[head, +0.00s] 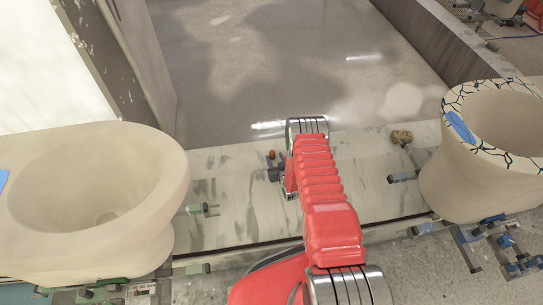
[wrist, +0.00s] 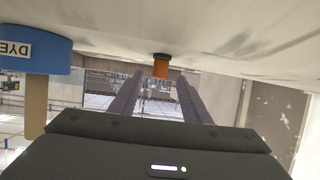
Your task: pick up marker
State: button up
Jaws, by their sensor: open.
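A small orange cylinder with a dark end (wrist: 161,68), which seems to be the marker, shows against the pale surface in the wrist view. In the head view it is a small orange-red spot (head: 271,155) on the pale slab (head: 245,200), just beyond my gripper. My gripper (wrist: 159,77) is open, with two dark fingers apart and nothing held between them. The orange cylinder appears in line with the gap, near the fingertips; the exact distance cannot be told. In the head view my gripper (head: 276,174) is partly hidden by my red arm.
A blue object labelled DYE (wrist: 40,52) is at left in the wrist view. A large beige ceramic basin (head: 140,200) stands left, and a crackle-rimmed vessel (head: 465,180) right. Clamps (head: 203,209) and a yellowish lump (head: 401,137) sit on the slab.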

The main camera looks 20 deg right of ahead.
aim_at(273, 155)
jog(key=shift+x, duration=1.9)
jog(key=shift+c, duration=0.3)
grip_shut()
